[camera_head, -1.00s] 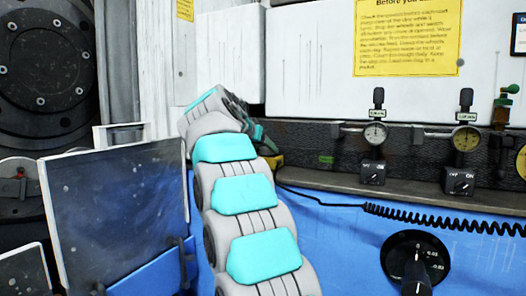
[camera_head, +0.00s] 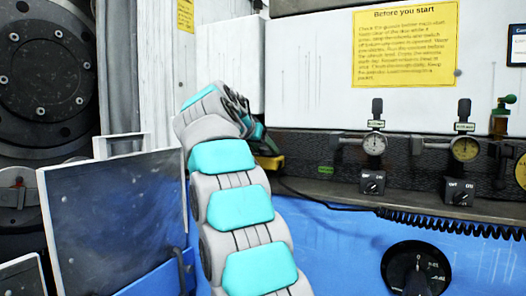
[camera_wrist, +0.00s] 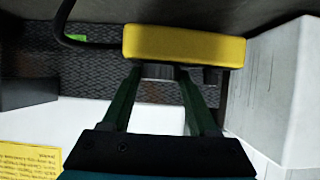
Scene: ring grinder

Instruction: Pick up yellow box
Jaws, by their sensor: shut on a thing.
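The yellow box (camera_wrist: 184,44) lies across the upper middle of the wrist view, with a black cable at its left end. My gripper (camera_wrist: 162,74) reaches up to it, one finger on each side of a dark part under the yellow face. The gripper is shut on the box; the exact contact is partly hidden. In the head view only a small yellow part of the box (camera_head: 273,163) shows behind my arm, by the back ledge. My gripper is mostly hidden there.
A coiled black cable (camera_head: 440,222) runs along the blue surface (camera_head: 330,245). Gauges (camera_head: 374,144) and switches (camera_head: 372,183) line the back ledge. A dark panel (camera_head: 115,220) stands left of my arm. A white block (camera_wrist: 285,90) is close at the right in the wrist view.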

